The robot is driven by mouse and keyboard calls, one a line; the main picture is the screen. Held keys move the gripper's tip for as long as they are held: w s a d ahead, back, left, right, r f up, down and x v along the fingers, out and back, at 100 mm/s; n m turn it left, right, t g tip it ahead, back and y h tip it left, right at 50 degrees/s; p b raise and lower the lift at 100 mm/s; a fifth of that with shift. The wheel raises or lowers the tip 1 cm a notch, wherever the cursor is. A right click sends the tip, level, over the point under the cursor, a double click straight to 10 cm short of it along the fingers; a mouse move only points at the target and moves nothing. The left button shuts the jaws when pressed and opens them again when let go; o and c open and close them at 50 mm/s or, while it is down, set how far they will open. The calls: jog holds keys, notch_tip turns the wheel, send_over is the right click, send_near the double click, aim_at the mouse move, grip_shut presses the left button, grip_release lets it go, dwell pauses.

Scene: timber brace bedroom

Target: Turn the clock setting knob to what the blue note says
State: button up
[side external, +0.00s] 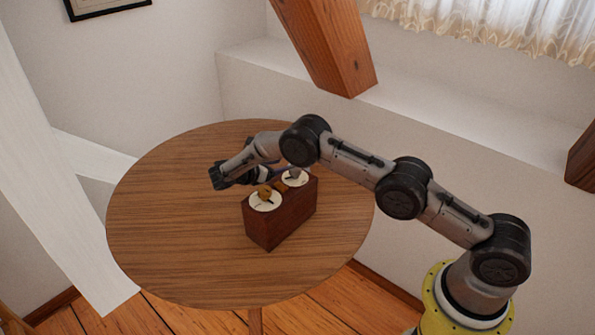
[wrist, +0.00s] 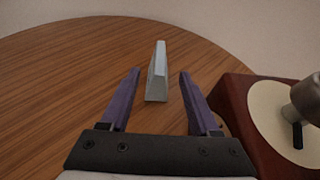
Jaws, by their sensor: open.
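The clock is a dark red-brown box (side external: 278,222) on the round table, with two white dials on top. The near dial (side external: 258,205) has a brass-coloured knob (side external: 264,192); the far dial (side external: 302,180) has a grey knob (side external: 294,174). One dial, its knob and a black pointer show at the right of the wrist view (wrist: 263,102). My gripper (wrist: 160,73) is open and empty, beside the box, not touching a knob. A pale blue-grey tent-shaped card (wrist: 156,77), possibly the note, stands ahead between the fingertips, almost edge-on; no writing is readable.
The wooden table (side external: 165,235) is clear to the left and front of the box. A timber brace (side external: 330,45) and a white wall ledge rise behind the table. A pale slanted beam (side external: 55,170) stands at the left.

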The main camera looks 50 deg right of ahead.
jog(key=shift+x, duration=3.45)
grip_shut()
